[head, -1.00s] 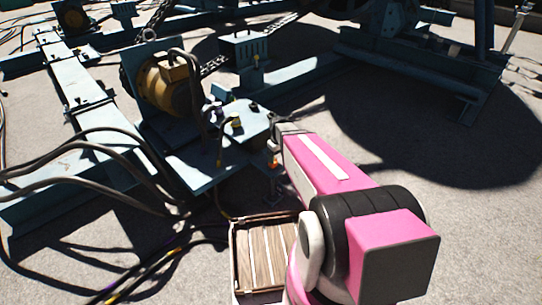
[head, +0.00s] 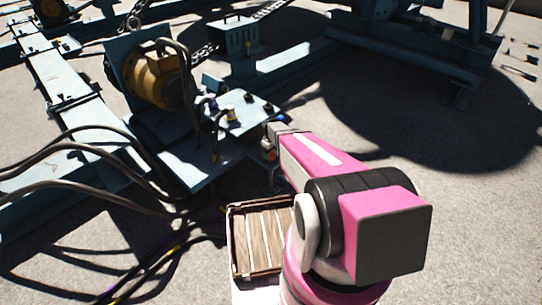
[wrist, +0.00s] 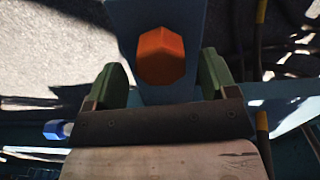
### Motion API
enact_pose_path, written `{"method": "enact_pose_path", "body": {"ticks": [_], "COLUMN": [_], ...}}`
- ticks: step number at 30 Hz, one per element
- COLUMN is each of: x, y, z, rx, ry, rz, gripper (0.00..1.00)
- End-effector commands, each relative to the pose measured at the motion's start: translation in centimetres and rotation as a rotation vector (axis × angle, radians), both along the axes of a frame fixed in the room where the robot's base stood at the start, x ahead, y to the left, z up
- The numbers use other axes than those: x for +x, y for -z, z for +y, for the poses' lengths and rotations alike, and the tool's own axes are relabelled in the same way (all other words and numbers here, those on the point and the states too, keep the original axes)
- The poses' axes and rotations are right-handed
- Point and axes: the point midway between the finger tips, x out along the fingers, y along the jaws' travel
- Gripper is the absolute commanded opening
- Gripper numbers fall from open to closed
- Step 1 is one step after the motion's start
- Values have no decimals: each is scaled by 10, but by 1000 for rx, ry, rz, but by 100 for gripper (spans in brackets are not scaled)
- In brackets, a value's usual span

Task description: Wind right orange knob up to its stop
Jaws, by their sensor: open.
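The orange knob (wrist: 161,56) is in the upper middle of the wrist view, a faceted shape against a blue-grey panel (wrist: 124,14). My gripper (wrist: 165,78) is open, with one green finger on each side below the knob. There are visible gaps between the fingers and the knob, and I see no contact. In the head view a small orange spot (head: 270,156) shows beside the end of my pink arm. The fingers are hidden there.
A blue knob (wrist: 55,130) sits at the lower left of the wrist view. Dark cables (wrist: 260,40) run along its right side. In the head view, a yellow-brown motor (head: 158,75) stands by the teal platform (head: 205,165), and a slatted wooden crate (head: 262,240) lies in front.

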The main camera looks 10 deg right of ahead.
Motion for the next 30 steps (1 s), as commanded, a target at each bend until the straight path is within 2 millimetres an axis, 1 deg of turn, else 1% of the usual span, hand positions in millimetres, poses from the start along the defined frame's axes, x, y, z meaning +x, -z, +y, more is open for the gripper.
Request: {"method": "enact_pose_path", "body": {"ticks": [1,6,16,17,18,20,21,30], "x": [1,1,0,0,0,0,0,0], "y": [7,19,22,22,22,22,22,22], "z": [0,0,0,0,0,0,0,0], "rx": [0,0,0,0,0,0,0,0], "ry": [0,1,1,1,1,1,1,-20], "rz": [1,0,0,0,0,0,0,0], "gripper": [79,79,79,72,59,40,32,32]}}
